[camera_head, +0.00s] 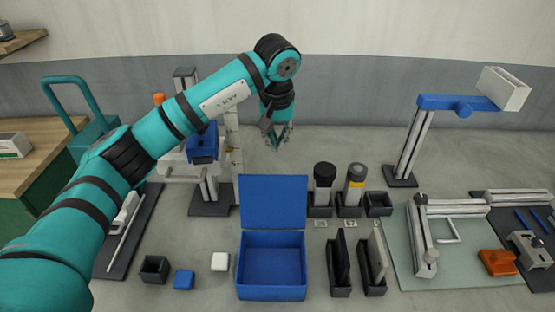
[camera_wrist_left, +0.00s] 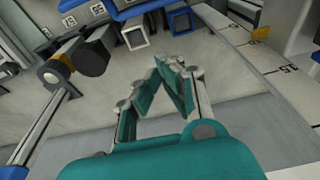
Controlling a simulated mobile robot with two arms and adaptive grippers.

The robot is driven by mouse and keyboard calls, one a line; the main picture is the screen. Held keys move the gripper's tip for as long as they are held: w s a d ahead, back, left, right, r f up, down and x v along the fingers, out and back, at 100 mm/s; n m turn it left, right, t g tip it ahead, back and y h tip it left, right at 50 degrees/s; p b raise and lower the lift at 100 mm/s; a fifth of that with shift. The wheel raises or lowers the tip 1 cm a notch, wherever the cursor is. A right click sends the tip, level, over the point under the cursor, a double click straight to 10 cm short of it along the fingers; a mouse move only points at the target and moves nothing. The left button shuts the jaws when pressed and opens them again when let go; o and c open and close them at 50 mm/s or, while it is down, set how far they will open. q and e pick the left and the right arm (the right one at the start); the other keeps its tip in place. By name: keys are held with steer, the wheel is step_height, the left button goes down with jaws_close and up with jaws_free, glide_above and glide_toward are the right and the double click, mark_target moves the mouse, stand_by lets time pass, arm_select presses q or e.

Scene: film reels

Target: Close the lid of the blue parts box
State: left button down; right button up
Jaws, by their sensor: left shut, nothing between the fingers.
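The blue parts box (camera_head: 271,293) stands on the bench at the front middle, empty inside. Its blue lid (camera_head: 273,202) is open and stands up from the back edge of the box. My left gripper (camera_head: 278,144) is above and behind the lid, pointing down, apart from it. The gripper fingers (camera_wrist_left: 172,72) show in the left wrist view with their tips together and nothing between them. My right gripper is in neither view.
Upright plates in black slots (camera_head: 340,262) are right of the box. A white block (camera_head: 220,262) and a small blue block (camera_head: 183,280) lie left. A blue-armed stand (camera_head: 412,150) is at right.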

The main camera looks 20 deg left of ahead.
arm_select(q)
steer(key=f+p, duration=0.1)
steer(key=s+f+p, duration=0.1)
steer(key=f, duration=0.1)
steer(key=s+f+p, duration=0.1)
steer(key=f, duration=0.1)
steer(key=shift+s+d+f, duration=0.15)
steer(key=shift+d, duration=0.2)
